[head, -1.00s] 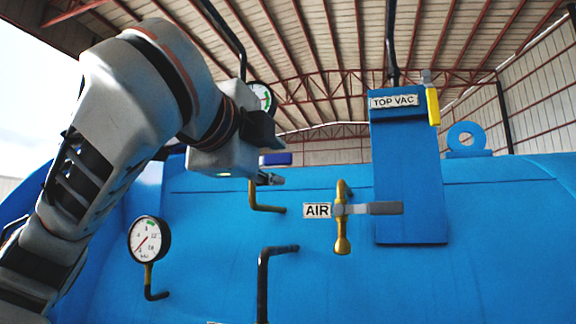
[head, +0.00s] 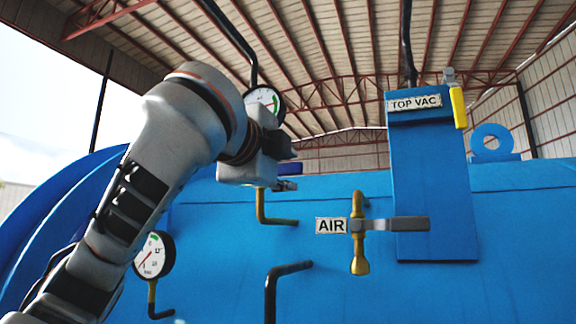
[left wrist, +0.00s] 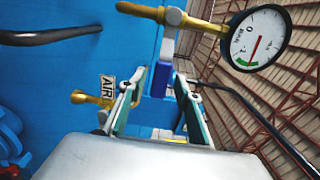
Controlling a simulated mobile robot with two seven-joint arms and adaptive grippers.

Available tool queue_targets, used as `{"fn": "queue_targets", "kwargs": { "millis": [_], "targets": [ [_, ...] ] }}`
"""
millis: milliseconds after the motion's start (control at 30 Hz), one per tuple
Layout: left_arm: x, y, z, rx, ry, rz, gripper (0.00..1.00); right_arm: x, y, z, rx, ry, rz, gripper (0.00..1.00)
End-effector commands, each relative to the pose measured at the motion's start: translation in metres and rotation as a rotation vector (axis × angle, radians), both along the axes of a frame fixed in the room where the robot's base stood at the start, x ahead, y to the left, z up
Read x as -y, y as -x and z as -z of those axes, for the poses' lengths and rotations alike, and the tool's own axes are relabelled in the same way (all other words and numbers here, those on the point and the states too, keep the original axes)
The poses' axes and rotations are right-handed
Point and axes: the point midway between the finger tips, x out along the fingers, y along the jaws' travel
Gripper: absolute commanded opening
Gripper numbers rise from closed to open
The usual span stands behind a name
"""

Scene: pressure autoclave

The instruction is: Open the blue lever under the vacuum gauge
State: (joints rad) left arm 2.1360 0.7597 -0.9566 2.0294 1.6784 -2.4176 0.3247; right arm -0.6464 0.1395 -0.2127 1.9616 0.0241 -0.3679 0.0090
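The blue lever (head: 290,168) sticks out at the end of my left gripper (head: 286,164) in the head view, below the upper round gauge (head: 264,98). The gripper partly hides the lever. In the left wrist view my left gripper (left wrist: 161,78) is open, its two fingers apart. The dark blue lever (left wrist: 161,82) shows between the fingertips there, and I cannot tell whether they touch it. The gauge (left wrist: 258,38) is at the upper right of that view, on a brass pipe. My right gripper is in neither view.
A brass valve with a grey lever (head: 400,224) stands beside the AIR sign (head: 331,226). A black pipe (head: 272,290) juts out below. A second gauge (head: 154,255) is at lower left. A yellow lever (head: 458,107) is by the TOP VAC sign (head: 414,103).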

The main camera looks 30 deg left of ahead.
Motion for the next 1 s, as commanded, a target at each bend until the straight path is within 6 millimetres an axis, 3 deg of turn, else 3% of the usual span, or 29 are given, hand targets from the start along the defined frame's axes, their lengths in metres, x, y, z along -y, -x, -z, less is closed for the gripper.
{"fn": "queue_targets", "kwargs": {
  "millis": [200,467,600,633,1000],
  "targets": [
    [-0.003,-0.012,0.0,-0.001,0.0,0.0,0.33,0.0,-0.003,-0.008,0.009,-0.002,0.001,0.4],
    [-0.003,-0.012,0.0,0.001,0.0,0.0,0.33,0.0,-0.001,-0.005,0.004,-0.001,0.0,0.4],
    [-0.003,-0.012,0.0,0.001,0.0,0.0,0.02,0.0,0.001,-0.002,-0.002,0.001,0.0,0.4],
    [-0.003,-0.012,0.0,0.001,0.0,0.0,0.0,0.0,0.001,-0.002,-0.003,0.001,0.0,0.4],
    [-0.002,-0.019,-0.002,0.004,0.021,0.001,0.0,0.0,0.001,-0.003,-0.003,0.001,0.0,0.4]
  ]
}}
